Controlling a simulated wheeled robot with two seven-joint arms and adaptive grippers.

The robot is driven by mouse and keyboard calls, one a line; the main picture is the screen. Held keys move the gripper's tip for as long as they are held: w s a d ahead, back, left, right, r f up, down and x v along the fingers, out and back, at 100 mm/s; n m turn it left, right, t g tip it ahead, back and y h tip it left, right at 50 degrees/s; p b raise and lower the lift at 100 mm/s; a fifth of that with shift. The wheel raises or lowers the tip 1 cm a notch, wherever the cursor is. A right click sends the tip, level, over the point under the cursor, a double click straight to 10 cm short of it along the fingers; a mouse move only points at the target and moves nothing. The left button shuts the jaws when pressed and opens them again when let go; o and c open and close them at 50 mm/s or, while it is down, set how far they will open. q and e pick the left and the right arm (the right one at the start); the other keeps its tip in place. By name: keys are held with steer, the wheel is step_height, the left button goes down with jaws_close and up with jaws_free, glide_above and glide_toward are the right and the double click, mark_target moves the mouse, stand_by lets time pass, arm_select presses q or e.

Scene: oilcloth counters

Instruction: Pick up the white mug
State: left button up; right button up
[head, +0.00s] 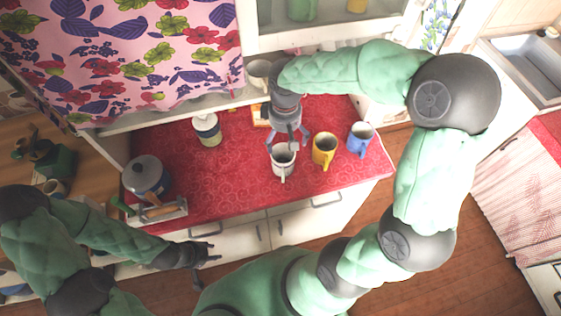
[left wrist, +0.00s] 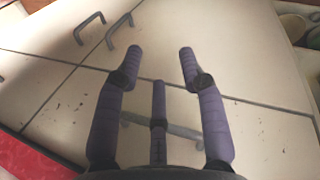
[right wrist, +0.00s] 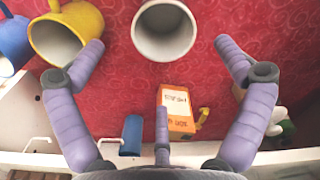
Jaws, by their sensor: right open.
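The white mug (head: 283,162) stands upright on the red patterned counter (head: 230,183), with its handle toward the front edge. My left gripper (head: 214,252) is open and empty in front of the lower cabinets, which fill the left wrist view (left wrist: 160,60).
A yellow mug (head: 324,149) and a blue mug (head: 360,140) stand to the right of the white mug. An orange box (right wrist: 176,108) lies behind it. A lidded jar (head: 207,129), a blue pot (head: 147,177) and a utensil tray (head: 158,214) are to the left. A flowered curtain (head: 130,50) hangs above.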

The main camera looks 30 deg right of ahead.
glide_above(284, 159)
steer(key=s+a, duration=0.1)
steer(key=s, duration=0.1)
step_height(284, 159, down, 5)
steer(key=shift+f+b, duration=0.1)
steer(key=shift+b, duration=0.25)
steer(key=shift+s+a+f+b, duration=0.15)
steer(key=shift+f+b, duration=0.1)
steer(key=shift+f, duration=1.1)
steer(key=shift+s+a+f+b, duration=0.15)
steer(key=shift+f+b, duration=0.05)
steer(key=shift+f, duration=1.1)
steer(key=c, duration=1.4)
steer(key=shift+c, duration=0.2)
